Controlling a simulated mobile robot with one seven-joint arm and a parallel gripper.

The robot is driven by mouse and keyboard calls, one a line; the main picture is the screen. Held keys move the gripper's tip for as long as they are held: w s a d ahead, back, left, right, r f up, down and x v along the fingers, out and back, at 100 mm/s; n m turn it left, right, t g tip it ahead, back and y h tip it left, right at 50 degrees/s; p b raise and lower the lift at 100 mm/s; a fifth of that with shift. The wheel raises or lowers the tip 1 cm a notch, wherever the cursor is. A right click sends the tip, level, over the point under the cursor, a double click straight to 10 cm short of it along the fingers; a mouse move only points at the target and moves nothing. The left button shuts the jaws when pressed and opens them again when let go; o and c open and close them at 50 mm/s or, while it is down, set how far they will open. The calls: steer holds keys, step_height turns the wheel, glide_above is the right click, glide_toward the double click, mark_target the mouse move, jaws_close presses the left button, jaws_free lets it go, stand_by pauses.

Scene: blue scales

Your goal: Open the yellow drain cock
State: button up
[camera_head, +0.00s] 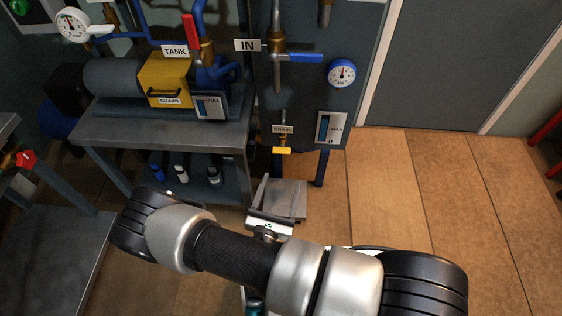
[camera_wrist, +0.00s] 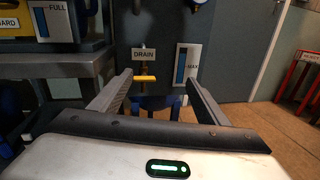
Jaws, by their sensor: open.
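The yellow drain cock handle (camera_head: 282,150) sits low on the dark panel, under a small DRAIN label (camera_head: 282,129). Its handle lies crosswise, level in the picture, on a short brass pipe. In the wrist view the yellow handle (camera_wrist: 146,78) shows between and beyond the two fingers, below the DRAIN label (camera_wrist: 144,55). My gripper (camera_wrist: 153,85) is open and empty, with its fingers spread to either side of the handle. I see no contact with the handle.
A level gauge marked MAX (camera_head: 331,129) is right of the cock. A blue lever (camera_head: 306,57) and a round gauge (camera_head: 342,73) are above it. A metal bench (camera_head: 160,125) with several bottles on its lower shelf stands left.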

step_height(320, 180, down, 5)
steer(key=s+n+y, duration=0.1)
steer(key=n+y, duration=0.2)
steer(key=b, duration=0.4)
glide_toward(281, 153)
steer(key=w, duration=0.9)
steer(key=shift+w+d+f, duration=0.15)
steer(key=shift+d, duration=0.05)
steer(key=shift+c, duration=0.2)
steer(key=c, duration=1)
